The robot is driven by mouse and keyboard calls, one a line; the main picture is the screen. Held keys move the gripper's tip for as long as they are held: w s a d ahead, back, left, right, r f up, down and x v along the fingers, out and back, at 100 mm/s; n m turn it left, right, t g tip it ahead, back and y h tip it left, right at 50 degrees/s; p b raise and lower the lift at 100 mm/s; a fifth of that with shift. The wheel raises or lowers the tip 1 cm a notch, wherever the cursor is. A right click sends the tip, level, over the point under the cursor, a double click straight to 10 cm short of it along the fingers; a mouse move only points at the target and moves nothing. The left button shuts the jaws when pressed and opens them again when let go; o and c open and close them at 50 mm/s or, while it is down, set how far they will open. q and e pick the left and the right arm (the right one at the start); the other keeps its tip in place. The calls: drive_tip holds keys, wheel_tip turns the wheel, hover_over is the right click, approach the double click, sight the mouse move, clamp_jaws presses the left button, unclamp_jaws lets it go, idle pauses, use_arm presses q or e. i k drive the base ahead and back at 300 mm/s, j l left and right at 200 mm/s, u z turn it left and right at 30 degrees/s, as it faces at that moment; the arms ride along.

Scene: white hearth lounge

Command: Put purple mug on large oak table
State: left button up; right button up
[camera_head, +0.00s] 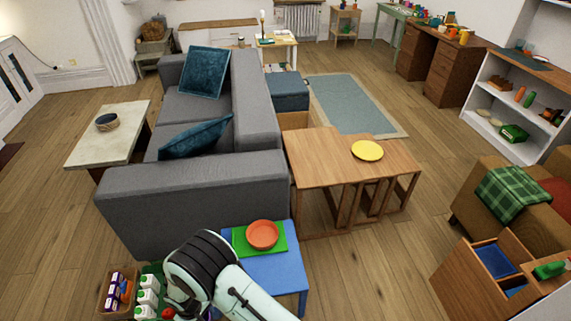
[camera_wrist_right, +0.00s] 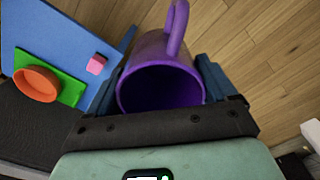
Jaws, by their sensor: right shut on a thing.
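The purple mug (camera_wrist_right: 160,85) sits between the blue fingers of my right gripper (camera_wrist_right: 165,80) in the right wrist view. The gripper is shut on it, with the handle at the top of the picture and the dark opening showing. In the head view my right arm reaches in at the bottom, left of the blue table, and hides the mug almost wholly. The large oak table (camera_head: 320,150) stands beyond, right of the sofa's near end, its visible top bare. My left gripper is not in view.
A blue table (camera_head: 275,275) bears a green board (camera_head: 239,240) and an orange bowl (camera_head: 262,234); the wrist view adds a pink block (camera_wrist_right: 97,65). A grey sofa (camera_head: 190,200) is behind. A lower oak table (camera_head: 400,157) holds a yellow plate (camera_head: 367,150). Crates with cartons (camera_head: 148,282) stand lower left.

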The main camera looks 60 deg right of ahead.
sight(335, 167)
drive_tip(key=k+l, duration=0.3)
drive_tip(key=l, duration=0.25)
drive_tip(key=k+l, duration=0.1)
drive_tip(key=l, duration=0.15)
drive_tip(key=k+l, duration=0.1)
drive_tip(key=l, duration=0.35)
drive_tip(key=k+l+z, duration=0.15)
drive_tip(key=l, duration=0.8)
drive_tip(key=i+l, duration=0.1)
drive_tip(key=l, duration=0.35)
drive_tip(key=i+l, duration=0.1)
drive_tip(key=l, duration=0.2)
drive_tip(key=i+l, duration=0.1)
drive_tip(key=l, duration=0.2)
drive_tip(key=i+l+z, duration=0.1)
drive_tip(key=l, duration=0.25)
